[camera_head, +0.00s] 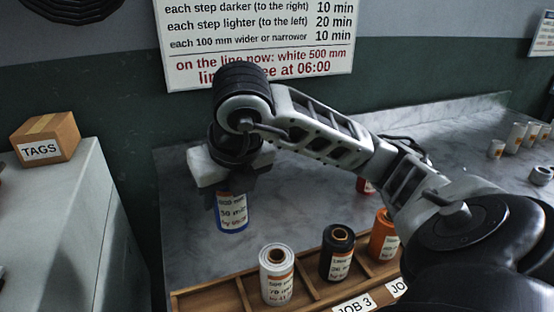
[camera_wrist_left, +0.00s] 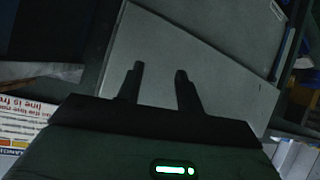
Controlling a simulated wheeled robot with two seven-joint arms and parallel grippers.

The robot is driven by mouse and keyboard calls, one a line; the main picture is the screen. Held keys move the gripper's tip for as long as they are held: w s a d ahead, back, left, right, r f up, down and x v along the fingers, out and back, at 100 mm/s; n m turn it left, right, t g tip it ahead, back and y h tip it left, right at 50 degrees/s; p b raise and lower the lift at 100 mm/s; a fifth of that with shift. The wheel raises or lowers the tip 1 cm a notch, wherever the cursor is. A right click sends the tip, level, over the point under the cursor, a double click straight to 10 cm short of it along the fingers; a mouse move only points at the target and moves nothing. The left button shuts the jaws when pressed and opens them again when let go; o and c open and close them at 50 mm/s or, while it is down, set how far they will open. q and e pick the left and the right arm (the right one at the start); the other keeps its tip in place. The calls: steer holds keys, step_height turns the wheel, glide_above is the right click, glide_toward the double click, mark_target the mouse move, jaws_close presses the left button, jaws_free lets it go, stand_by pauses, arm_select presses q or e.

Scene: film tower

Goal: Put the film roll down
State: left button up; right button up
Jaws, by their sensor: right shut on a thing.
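My right gripper (camera_head: 233,186) is shut on a blue film roll (camera_head: 233,215) with a white label. The roll hangs upright below the gripper, near the left end of the grey marbled counter; I cannot tell whether its base touches the counter. A wooden rack (camera_head: 213,295) with compartments stands at the front. It holds a white roll (camera_head: 276,275), a black roll (camera_head: 337,252) and an orange roll (camera_head: 383,236). A red roll (camera_head: 365,186) is partly hidden behind my right arm. In the left wrist view, my left gripper (camera_wrist_left: 160,75) has its two fingers apart with nothing between them.
A cardboard box marked TAGS (camera_head: 45,137) sits on a grey cabinet (camera_head: 70,205) at left. Several small white rolls (camera_head: 515,137) stand at the counter's far right. A wall sign (camera_head: 258,35) hangs behind my arm. The counter (camera_head: 300,195) between the blue roll and the rack is clear.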

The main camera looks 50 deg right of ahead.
steer(key=w+d+f, duration=0.5)
steer(key=d+f, duration=0.1)
steer(key=d, duration=0.1)
steer(key=w+d+f, duration=0.3)
steer(key=shift+w+d+f, duration=0.2)
steer(key=shift+w, duration=0.15)
step_height(320, 180, down, 2)
steer(key=shift+w+d+f+p, duration=0.1)
steer(key=shift+d+f+p, duration=0.05)
steer(key=shift+f+p, duration=0.15)
steer(key=shift+f, duration=0.4)
arm_select(q)
steer(key=shift+s, duration=0.2)
